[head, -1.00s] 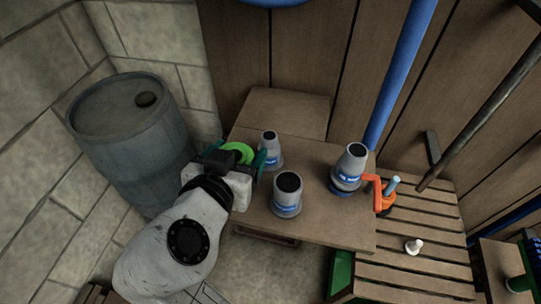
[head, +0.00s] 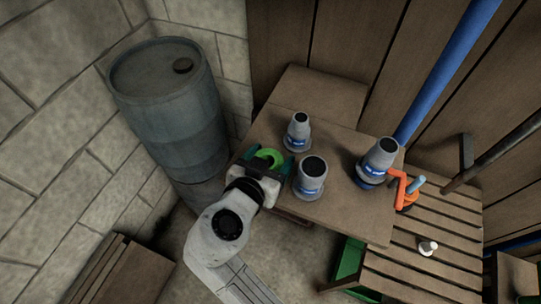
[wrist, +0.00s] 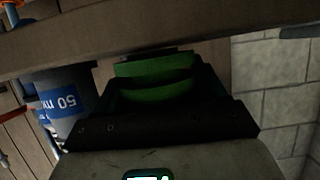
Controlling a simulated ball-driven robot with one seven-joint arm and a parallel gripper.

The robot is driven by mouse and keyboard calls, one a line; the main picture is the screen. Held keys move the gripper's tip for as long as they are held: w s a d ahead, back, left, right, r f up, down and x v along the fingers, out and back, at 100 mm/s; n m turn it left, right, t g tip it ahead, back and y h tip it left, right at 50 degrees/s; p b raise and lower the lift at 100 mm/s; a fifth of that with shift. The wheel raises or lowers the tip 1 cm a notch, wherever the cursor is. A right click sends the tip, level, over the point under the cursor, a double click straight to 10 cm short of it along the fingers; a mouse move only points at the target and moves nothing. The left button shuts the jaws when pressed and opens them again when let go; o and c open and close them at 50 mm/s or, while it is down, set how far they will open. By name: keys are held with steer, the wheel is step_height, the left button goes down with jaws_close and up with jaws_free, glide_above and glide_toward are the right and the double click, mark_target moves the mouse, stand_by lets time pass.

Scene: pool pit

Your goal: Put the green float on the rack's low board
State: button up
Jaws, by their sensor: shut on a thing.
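The green float (head: 270,157) is a bright green rounded piece held in my gripper (head: 264,163), at the near left edge of the wooden table. In the wrist view the float (wrist: 155,80) shows dark green between the dark fingers, which are shut on it. Part of it is hidden by the fingers. At the lower left of the head view stands a low brown wooden piece with stepped boards (head: 118,272). It may be the rack, but it is cut off by the frame and I cannot tell which board is low.
Grey canisters stand on the table (head: 340,215): a small one (head: 298,133), a middle one (head: 311,178) close right of my gripper, and one at right (head: 379,160). A blue-grey barrel (head: 172,110) stands left. Floor between barrel and table is partly clear.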

steer(key=shift+f, duration=0.15)
steer(key=o, duration=1.1)
